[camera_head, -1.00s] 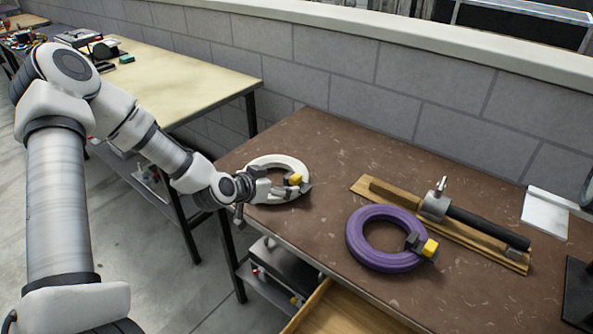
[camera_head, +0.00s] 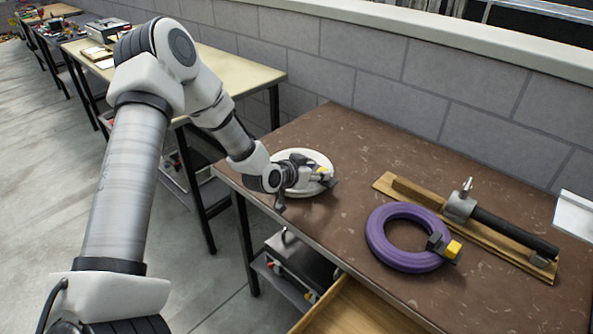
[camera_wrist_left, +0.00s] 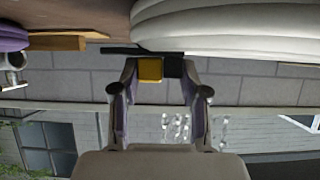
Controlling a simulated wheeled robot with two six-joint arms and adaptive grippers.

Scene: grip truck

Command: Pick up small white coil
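The small white coil (camera_head: 291,155) lies on the brown table near its left end, with a yellow and dark connector on it. My left gripper (camera_head: 323,177) reaches over the coil from the left at the connector. In the left wrist view the coil (camera_wrist_left: 240,32) fills the top, with the table side upward. The yellow block (camera_wrist_left: 150,69) and dark block (camera_wrist_left: 173,67) of the connector sit between the tips of my spread left fingers (camera_wrist_left: 160,75). Whether the fingers touch the blocks is not clear. My right gripper is not in view.
A purple coil (camera_head: 378,243) with its own yellow connector lies right of the white coil. A wooden board (camera_head: 400,195) with a black-handled tool lies behind it. The brown table (camera_head: 345,140) is clear between them. An open drawer (camera_head: 355,308) sticks out in front.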

